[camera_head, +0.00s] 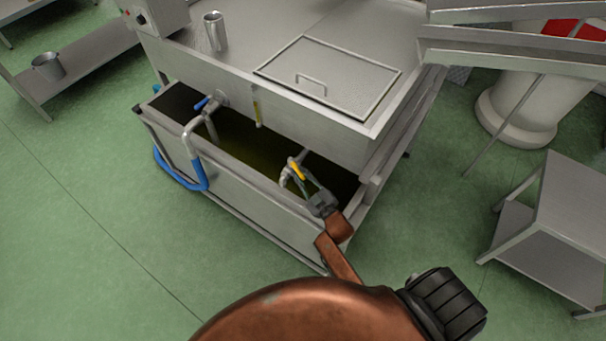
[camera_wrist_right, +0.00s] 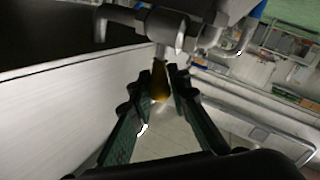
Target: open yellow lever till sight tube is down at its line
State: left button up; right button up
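The yellow lever (camera_head: 297,170) sits on a metal tap at the front right of the steel tank. My right gripper (camera_head: 303,181) is at this lever. In the right wrist view, the lever (camera_wrist_right: 159,80) stands between the two fingertips (camera_wrist_right: 161,84), which look closed in on both sides of it. The sight tube (camera_head: 257,113) is a thin upright strip on the tank's front wall, with yellowish content; its line is too small to make out. My left gripper is not in view.
A blue-handled tap (camera_head: 202,104) and a bent pipe with a blue hose (camera_head: 182,183) are left of the lever. The open trough (camera_head: 240,183) below holds dark liquid. A metal jug (camera_head: 214,31) stands on the tank top. A steel table (camera_head: 565,205) is at the right.

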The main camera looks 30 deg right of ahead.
jog(key=o, duration=0.3)
jog(key=shift+o, duration=0.3)
jog(key=shift+s, duration=0.15)
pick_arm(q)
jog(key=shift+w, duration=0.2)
pick_arm(e)
jog(key=s, duration=1.1)
jog(key=shift+s+d, duration=0.2)
jog(key=shift+s, duration=0.2)
jog(key=shift+c, duration=0.3)
